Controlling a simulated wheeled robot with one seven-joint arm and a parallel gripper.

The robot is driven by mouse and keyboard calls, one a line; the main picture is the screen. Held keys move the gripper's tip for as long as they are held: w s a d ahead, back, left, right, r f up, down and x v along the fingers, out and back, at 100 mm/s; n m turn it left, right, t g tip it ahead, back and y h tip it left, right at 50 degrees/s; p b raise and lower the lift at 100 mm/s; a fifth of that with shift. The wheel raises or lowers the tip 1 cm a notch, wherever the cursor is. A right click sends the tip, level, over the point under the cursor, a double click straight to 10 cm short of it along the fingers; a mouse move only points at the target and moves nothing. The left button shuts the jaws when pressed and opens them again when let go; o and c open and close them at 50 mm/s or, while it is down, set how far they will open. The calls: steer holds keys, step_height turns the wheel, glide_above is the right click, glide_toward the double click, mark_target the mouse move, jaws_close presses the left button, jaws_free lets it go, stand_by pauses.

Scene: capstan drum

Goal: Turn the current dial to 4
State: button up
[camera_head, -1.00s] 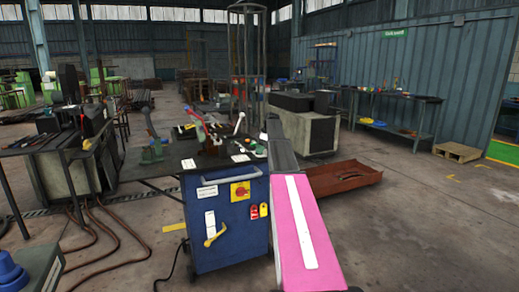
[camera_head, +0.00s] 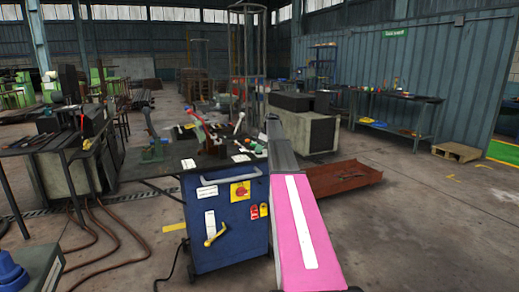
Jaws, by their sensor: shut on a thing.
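My arm, pink with a white strip, reaches away from the bottom centre, and its dark far section ends above the bench. My gripper does not show at its far end, so what it holds is hidden. I cannot make out a current dial with readable numbers. A blue cabinet (camera_head: 225,250) stands left of my arm. Its front has a red rotary switch on a yellow plate (camera_head: 240,191), a yellow handle (camera_head: 215,236) and a red tag (camera_head: 254,211) beside a yellow one. My arm covers what lies behind it.
A blue round part (camera_head: 12,272) sits on a grey box at bottom left. A rusty tray (camera_head: 345,177) lies on the floor right of my arm. The right floor is mostly clear.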

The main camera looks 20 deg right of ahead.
steer(key=m+t, duration=0.1)
steer(key=m, duration=0.2)
steer(key=m+t+h, duration=0.1)
steer(key=m, duration=0.2)
steer(key=shift+s+a+h, duration=0.1)
steer(key=shift+a+h, duration=0.05)
steer(key=shift+h, duration=0.15)
steer(key=m+h, duration=0.1)
steer(key=m, duration=0.2)
steer(key=m+h, duration=0.1)
steer(key=m, duration=0.2)
steer(key=shift+a+m+t, duration=0.1)
steer(key=shift+m+t, duration=0.2)
steer(key=m+h, duration=0.1)
steer(key=m, duration=0.2)
steer(key=m+g+h, duration=0.1)
steer(key=m, duration=0.2)
steer(key=shift+h, duration=0.3)
steer(key=m, duration=0.3)
steer(key=m+g+h, duration=0.1)
steer(key=m, duration=0.2)
steer(key=shift+a+g, duration=0.1)
steer(key=shift+g, duration=0.2)
steer(key=shift+m+h, duration=0.3)
steer(key=shift+h, duration=0.1)
steer(key=o, duration=0.9)
steer(key=shift+o, duration=0.2)
steer(key=v, duration=1)
steer(key=shift+r, duration=0.4)
